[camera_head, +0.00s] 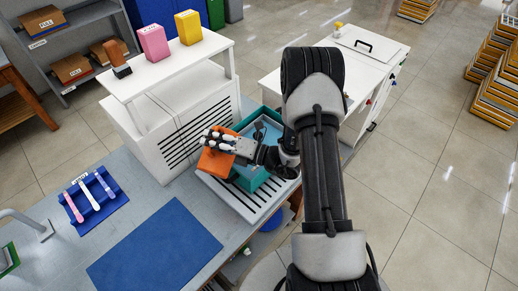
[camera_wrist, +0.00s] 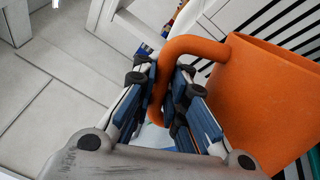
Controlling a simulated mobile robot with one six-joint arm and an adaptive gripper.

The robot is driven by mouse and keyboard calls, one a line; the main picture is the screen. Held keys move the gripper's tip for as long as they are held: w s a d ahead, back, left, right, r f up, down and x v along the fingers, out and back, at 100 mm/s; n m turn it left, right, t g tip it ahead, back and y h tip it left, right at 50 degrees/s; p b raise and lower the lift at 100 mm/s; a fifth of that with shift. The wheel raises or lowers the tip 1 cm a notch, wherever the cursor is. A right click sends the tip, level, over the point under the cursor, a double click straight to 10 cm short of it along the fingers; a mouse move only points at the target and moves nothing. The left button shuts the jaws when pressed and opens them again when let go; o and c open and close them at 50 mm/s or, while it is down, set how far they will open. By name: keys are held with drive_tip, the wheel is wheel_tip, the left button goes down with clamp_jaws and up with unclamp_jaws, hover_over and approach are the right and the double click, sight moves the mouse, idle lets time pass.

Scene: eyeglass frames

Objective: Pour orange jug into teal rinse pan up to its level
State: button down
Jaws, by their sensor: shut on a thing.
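The orange jug (camera_head: 214,162) is held by my gripper (camera_head: 212,139) beside the left part of the teal rinse pan (camera_head: 273,186). In the wrist view the jug (camera_wrist: 262,95) fills the right side, and its handle lies between the fingers of my gripper (camera_wrist: 168,98). The jug looks tilted in the wrist view. The pan stands on a white slatted tray, partly hidden by my arm and the jug. Bluish liquid shows inside the pan. Its level line and the jug's contents cannot be made out.
A white vented cabinet (camera_head: 187,125) stands close behind the jug, with a raised shelf (camera_head: 165,70) holding pink and yellow containers. A blue mat (camera_head: 155,248) lies at the front of the bench. A blue rack (camera_head: 92,200) with several tools sits at the left.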

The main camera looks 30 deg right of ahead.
idle(0.4)
drive_tip(key=shift+w+d+f+m, duration=0.1)
drive_tip(key=shift+w+d+m, duration=0.25)
drive_tip(key=shift+d+m, duration=0.15)
drive_tip(key=shift+w, duration=0.1)
idle(0.3)
drive_tip(key=shift+w+d+f+m+p, duration=0.15)
drive_tip(key=shift+w+d+m+p, duration=0.2)
drive_tip(key=shift+m, duration=0.25)
drive_tip(key=shift+w+d+m, duration=0.35)
drive_tip(key=shift+d+m, duration=0.15)
idle(0.4)
drive_tip(key=shift+w+r+p, duration=0.1)
drive_tip(key=shift+r+p, duration=0.1)
drive_tip(key=shift+p, duration=0.15)
